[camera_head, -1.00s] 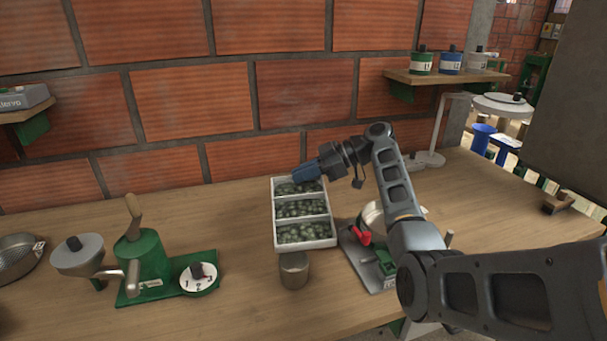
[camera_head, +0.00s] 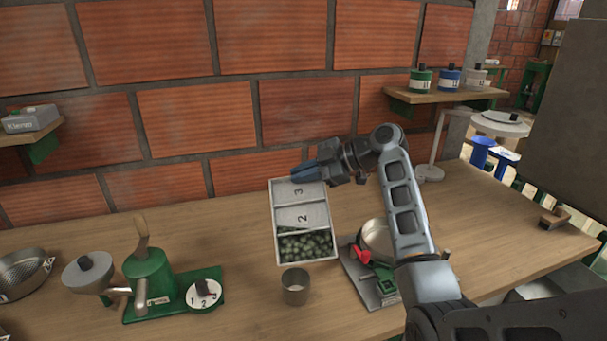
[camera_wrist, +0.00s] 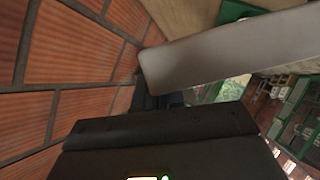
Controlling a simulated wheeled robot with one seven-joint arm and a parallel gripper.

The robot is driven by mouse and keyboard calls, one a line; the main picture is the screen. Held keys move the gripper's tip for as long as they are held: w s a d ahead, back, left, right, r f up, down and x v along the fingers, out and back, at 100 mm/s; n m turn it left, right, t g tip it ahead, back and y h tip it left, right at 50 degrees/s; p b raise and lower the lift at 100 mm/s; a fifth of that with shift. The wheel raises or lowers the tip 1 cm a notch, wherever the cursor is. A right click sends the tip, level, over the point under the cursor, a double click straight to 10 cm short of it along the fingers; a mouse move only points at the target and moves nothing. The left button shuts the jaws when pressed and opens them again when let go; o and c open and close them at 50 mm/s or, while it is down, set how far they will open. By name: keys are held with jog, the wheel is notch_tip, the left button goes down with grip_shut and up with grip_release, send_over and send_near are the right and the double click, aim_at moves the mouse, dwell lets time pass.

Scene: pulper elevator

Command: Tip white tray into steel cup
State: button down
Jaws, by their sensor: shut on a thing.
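The white tray (camera_head: 334,225) has three compartments and is tilted, far end raised and near end down toward the steel cup. The two far compartments are bare, with numbers 3 and 2 showing on their floors. Small green-grey beans lie heaped in the near compartment. The steel cup (camera_head: 295,290) stands upright on the bench just in front of the tray's near end; its contents cannot be made out. My gripper (camera_head: 304,172) is shut on the tray's far edge. In the wrist view the tray (camera_wrist: 225,48) shows as a pale slab beyond the gripper (camera_wrist: 150,98).
A green hand mill (camera_head: 150,275) stands left of the cup, with a dial (camera_head: 204,294) on its base. The brick wall (camera_head: 200,120) rises close behind. The bench at right is mostly clear.

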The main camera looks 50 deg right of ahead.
jog(key=shift+s+a+r+n+t+h+p, duration=0.15)
jog(key=shift+s+a+r+n+t+h, duration=0.15)
jog(key=shift+a+r, duration=0.4)
jog(key=shift+s+a+r+n+t+h+p, duration=0.15)
jog(key=shift+s+a+r+n, duration=0.25)
jog(key=shift+r, duration=0.4)
jog(key=s+a+n+t+h+b, duration=0.2)
jog(key=s+a+n, duration=0.3)
jog(key=a, duration=0.4)
jog(key=s+a+n+t+h+b, duration=0.1)
jog(key=s+a+n+t+b, duration=0.2)
jog(key=a, duration=0.7)
jog(key=shift+s+a+n+h+b, duration=0.35)
jog(key=shift+s+n+b, duration=0.55)
jog(key=shift+s, duration=0.7)
jog(key=shift+d+t, duration=0.1)
jog(key=shift+t, duration=0.15)
